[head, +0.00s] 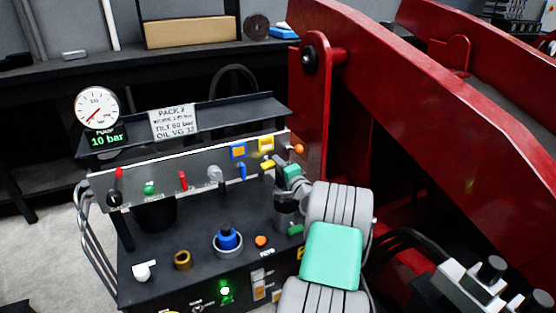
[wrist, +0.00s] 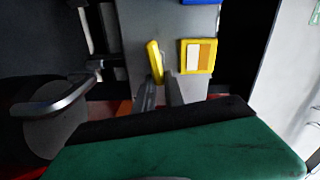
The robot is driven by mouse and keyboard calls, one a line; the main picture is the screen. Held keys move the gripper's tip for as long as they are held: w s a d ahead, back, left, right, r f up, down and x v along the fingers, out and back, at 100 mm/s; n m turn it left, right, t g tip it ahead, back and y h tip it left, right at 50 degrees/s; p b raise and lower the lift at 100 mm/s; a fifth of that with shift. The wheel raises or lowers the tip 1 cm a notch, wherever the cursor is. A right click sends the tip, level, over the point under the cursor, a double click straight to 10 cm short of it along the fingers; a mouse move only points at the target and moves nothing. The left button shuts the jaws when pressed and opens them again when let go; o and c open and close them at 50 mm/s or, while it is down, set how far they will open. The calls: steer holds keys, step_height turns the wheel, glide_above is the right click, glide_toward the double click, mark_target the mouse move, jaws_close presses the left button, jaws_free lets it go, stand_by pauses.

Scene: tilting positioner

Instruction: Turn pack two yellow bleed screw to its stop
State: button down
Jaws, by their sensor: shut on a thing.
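The yellow bleed screw (head: 267,165) shows as a small yellow lever at the right end of the grey panel, below a yellow-framed tag (head: 266,144). In the wrist view the yellow screw (wrist: 154,60) stands nearly upright, tilted slightly, left of the yellow-framed tag (wrist: 198,57). My gripper (head: 276,172) reaches the panel from the right. In the wrist view my gripper's dark fingers (wrist: 160,88) are closed on the lower end of the yellow screw. Their exact contact is partly hidden by the fingers.
A blue lever (head: 242,171) sits just left of the yellow screw, with red, green and grey handles farther left. A gauge (head: 97,107) over a 10 bar display and a PACK 2 sign (head: 173,122) stand behind. A red steel frame (head: 430,90) rises close on the right.

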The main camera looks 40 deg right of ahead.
steer(key=shift+f+m+p, duration=0.2)
steer(key=shift+m+p, duration=0.2)
steer(key=shift+m, duration=0.6)
steer(key=c, duration=1.4)
jaws_free()
steer(key=shift+c, duration=0.2)
steer(key=p+v, duration=0.1)
steer(key=v, duration=0.7)
steer(key=shift+w, duration=0.1)
